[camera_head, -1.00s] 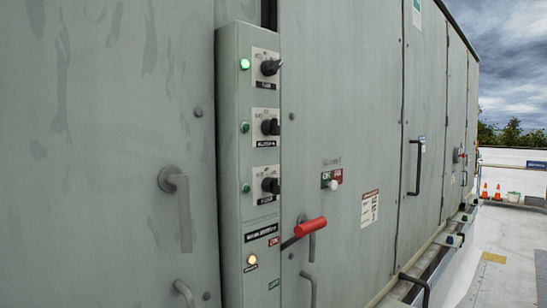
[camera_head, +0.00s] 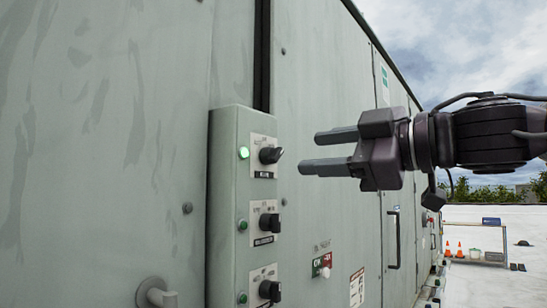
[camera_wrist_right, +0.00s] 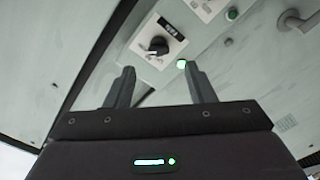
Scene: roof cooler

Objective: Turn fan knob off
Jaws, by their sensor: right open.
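The control box (camera_head: 227,185) on the grey unit carries a column of black knobs. The top knob (camera_head: 271,155) has a lit green lamp (camera_head: 243,152) to its left. A middle knob (camera_head: 269,223) and a lower knob (camera_head: 269,290) sit below it, beside unlit green lamps. My right gripper (camera_head: 318,152) is open and empty, fingers pointing left, to the right of the top knob and apart from it. In the right wrist view, the open fingers (camera_wrist_right: 160,85) point toward a black knob (camera_wrist_right: 159,46) beside a lit green lamp (camera_wrist_right: 182,64). My left gripper is not in view.
A door handle (camera_head: 393,240) stands further right. A lever handle (camera_head: 155,294) is at lower left. Orange cones (camera_head: 453,249) are far off on the roof.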

